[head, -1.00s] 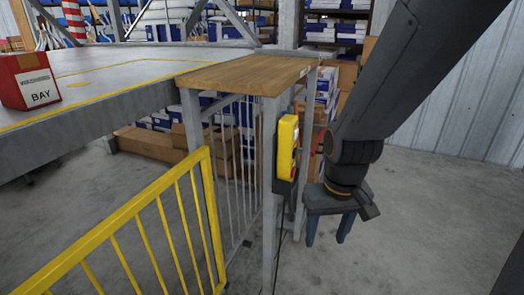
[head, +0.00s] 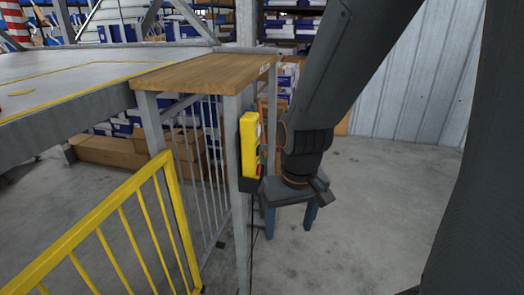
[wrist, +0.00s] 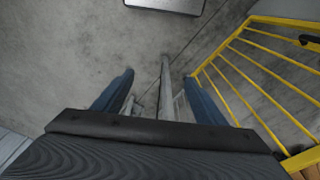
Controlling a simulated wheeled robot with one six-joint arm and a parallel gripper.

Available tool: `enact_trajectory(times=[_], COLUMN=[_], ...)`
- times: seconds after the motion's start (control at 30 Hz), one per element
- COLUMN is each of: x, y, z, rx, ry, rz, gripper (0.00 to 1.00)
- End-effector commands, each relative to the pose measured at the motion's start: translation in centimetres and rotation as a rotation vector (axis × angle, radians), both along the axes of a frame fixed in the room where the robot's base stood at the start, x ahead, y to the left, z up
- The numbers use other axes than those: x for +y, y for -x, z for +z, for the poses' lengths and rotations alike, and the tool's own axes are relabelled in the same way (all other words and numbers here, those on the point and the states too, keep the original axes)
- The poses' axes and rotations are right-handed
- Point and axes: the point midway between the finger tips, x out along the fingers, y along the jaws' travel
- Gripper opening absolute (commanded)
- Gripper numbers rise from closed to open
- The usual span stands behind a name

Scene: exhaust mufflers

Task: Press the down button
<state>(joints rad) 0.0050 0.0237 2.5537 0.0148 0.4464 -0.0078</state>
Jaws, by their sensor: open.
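A yellow control box (head: 249,143) is mounted upright on the grey post under a wooden shelf. Its button face is turned to the right and seen edge-on, with a bit of red and green showing, so I cannot tell which button is down. My gripper (head: 290,222) is just right of the box and lower than it, pointing down. Its two blue fingers are apart with nothing between them. In the wrist view my gripper (wrist: 163,95) also shows spread fingers above the floor. The control box is not clear in the wrist view.
The wooden shelf (head: 205,72) stands on grey posts beside a raised platform (head: 60,80). A yellow railing (head: 110,225) fills the lower left and shows in the wrist view (wrist: 262,75). A cable hangs below the box. Open concrete floor (head: 375,195) lies to the right.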

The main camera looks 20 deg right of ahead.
Motion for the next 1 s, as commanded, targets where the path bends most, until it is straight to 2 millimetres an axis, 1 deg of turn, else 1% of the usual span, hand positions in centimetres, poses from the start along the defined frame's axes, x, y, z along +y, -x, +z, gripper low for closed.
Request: enact_trajectory(times=[0.03, 0.07, 0.1, 0.17, 0.2, 0.27, 0.3, 0.37, 0.4, 0.5, 0.6, 0.7, 0.8, 1.0], x=[-0.3, -0.4, -0.7, -1.3, -1.8, -2.6, -3.2, -4.0, -4.6, -5.7, -6.6, -7.0, -7.2, -7.2], y=[-0.7, -1.2, -2.1, -3.8, -5.0, -6.9, -8.1, -9.7, -10.7, -12.7, -13.9, -14.5, -14.8, -14.8], z=[0.2, 0.4, 0.8, 1.6, 2.4, 3.8, 5.0, 6.8, 8.1, 11.2, 13.9, 15.7, 16.6, 16.9], rx=[-0.012, -0.021, -0.035, -0.064, -0.087, -0.128, -0.157, -0.204, -0.234, -0.31, -0.371, -0.41, -0.429, -0.431], ry=[-0.008, -0.015, -0.028, -0.056, -0.079, -0.117, -0.146, -0.189, -0.217, -0.277, -0.325, -0.353, -0.366, -0.368], rz=[-0.017, -0.032, -0.056, -0.103, -0.135, -0.187, -0.219, -0.262, -0.286, -0.329, -0.352, -0.363, -0.366, -0.367], gripper=[0.56, 0.51, 0.45, 0.34, 0.28, 0.18, 0.11, 0.01, 0.0, 0.0, 0.0, 0.0, 0.0, 0.0])
